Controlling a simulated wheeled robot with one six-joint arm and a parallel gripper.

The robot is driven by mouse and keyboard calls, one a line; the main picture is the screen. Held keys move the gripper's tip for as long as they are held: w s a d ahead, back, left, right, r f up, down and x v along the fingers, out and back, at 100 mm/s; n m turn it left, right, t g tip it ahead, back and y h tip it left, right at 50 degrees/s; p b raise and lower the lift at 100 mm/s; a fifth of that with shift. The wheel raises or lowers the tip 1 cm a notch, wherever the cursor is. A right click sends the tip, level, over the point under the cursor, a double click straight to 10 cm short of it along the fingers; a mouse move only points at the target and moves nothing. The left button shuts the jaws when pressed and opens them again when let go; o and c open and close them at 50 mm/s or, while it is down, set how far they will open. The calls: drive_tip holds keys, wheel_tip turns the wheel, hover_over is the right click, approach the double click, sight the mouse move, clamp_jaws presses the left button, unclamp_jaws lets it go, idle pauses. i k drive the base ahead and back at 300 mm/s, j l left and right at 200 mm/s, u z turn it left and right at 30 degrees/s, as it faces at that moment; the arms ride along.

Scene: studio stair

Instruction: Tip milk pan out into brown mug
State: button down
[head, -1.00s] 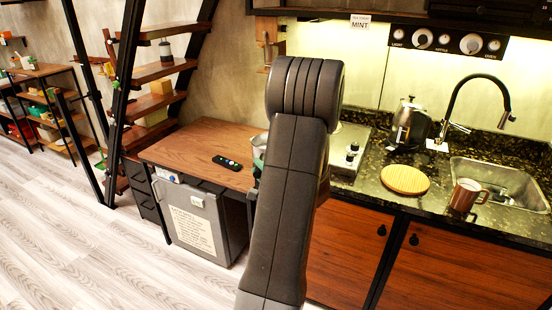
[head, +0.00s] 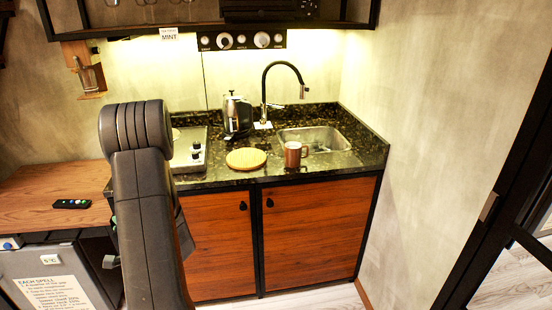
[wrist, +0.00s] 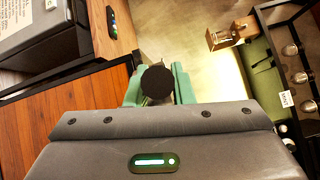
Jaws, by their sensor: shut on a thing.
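The brown mug (head: 292,155) stands upright on the dark counter, at the front left of the sink, with its handle to the right. In the wrist view, my gripper (wrist: 157,88) has its green fingers shut on a dark round end, which I take to be the milk pan's handle (wrist: 157,85). The rest of the pan is hidden, so I cannot tell its tilt or contents. In the head view my arm hides the gripper and the pan. The arm is left of the mug, apart from it.
A round wooden board (head: 246,159) lies left of the mug, with a kettle (head: 237,115) behind it. The sink (head: 320,140) and its black tap (head: 266,90) are beyond the mug. A hob (head: 188,150) is at left. A shelf (head: 200,22) hangs above.

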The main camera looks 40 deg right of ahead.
sight(292, 156)
drive_tip(key=z, duration=1.2)
